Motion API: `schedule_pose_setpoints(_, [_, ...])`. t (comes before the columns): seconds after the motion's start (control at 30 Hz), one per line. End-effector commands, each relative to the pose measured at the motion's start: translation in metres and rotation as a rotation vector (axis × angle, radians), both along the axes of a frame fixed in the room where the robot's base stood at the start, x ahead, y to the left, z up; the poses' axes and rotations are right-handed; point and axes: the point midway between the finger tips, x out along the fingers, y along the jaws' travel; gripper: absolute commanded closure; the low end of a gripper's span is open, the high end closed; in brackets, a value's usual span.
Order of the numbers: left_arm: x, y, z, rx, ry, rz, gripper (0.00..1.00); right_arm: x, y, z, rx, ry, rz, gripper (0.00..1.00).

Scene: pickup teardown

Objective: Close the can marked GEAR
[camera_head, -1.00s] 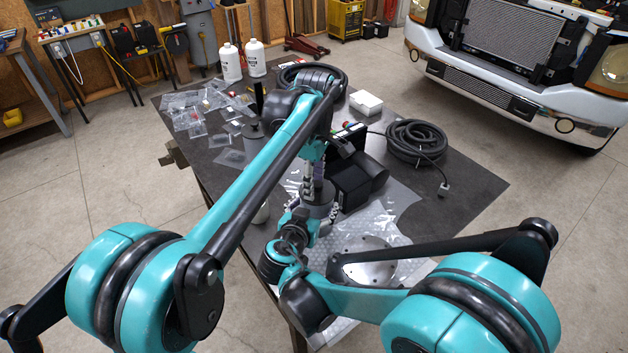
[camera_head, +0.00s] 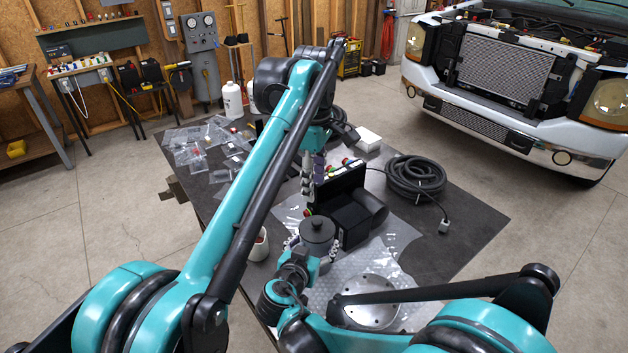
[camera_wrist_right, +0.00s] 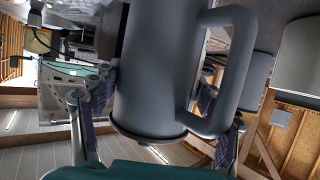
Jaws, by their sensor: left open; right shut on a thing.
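A dark grey can (camera_head: 316,252) stands upright at the front of the table. A dark round lid (camera_head: 317,229) with a small knob sits on its top; I cannot tell whether it is fully seated. No GEAR marking is readable. My right gripper (camera_head: 312,258) is shut around the can low on its side. In the right wrist view the grey can (camera_wrist_right: 155,75) with its big handle (camera_wrist_right: 240,75) is between the fingers of my right gripper (camera_wrist_right: 158,118).
A black bin-like box (camera_head: 350,215) stands close right of the can. A white container (camera_head: 259,246) is to its left. A coiled black hose (camera_head: 415,175), a round metal plate (camera_head: 370,300), bubble wrap (camera_head: 405,240) and small plastic bags (camera_head: 190,150) lie on the dark table (camera_head: 475,210).

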Motion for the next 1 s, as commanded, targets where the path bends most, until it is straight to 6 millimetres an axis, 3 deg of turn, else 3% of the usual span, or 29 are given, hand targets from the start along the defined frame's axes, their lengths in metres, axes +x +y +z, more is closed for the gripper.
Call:
schedule_pose_setpoints(0.27, [0.0,0.0,0.001,0.0,0.0,0.0,0.54,0.0,0.0,-0.001,0.004,0.002,-0.001,0.78])
schedule_pose_setpoints(0.3, [0.0,0.0,0.001,0.0,0.0,0.0,0.54,0.0,0.0,-0.001,0.004,0.002,-0.001,0.18])
schedule_pose_setpoints(0.37, [0.0,0.0,0.001,0.0,0.0,0.0,0.54,0.0,0.0,-0.001,0.002,0.001,-0.001,0.02])
schedule_pose_setpoints(0.77, [0.0,0.0,0.001,0.0,0.0,0.0,0.54,-0.002,0.001,0.001,0.001,0.001,0.001,0.01])
schedule_pose_setpoints(1.0, [0.0,0.0,0.001,0.0,0.0,0.0,0.54,-0.033,0.012,0.014,0.0,0.0,0.004,0.01])
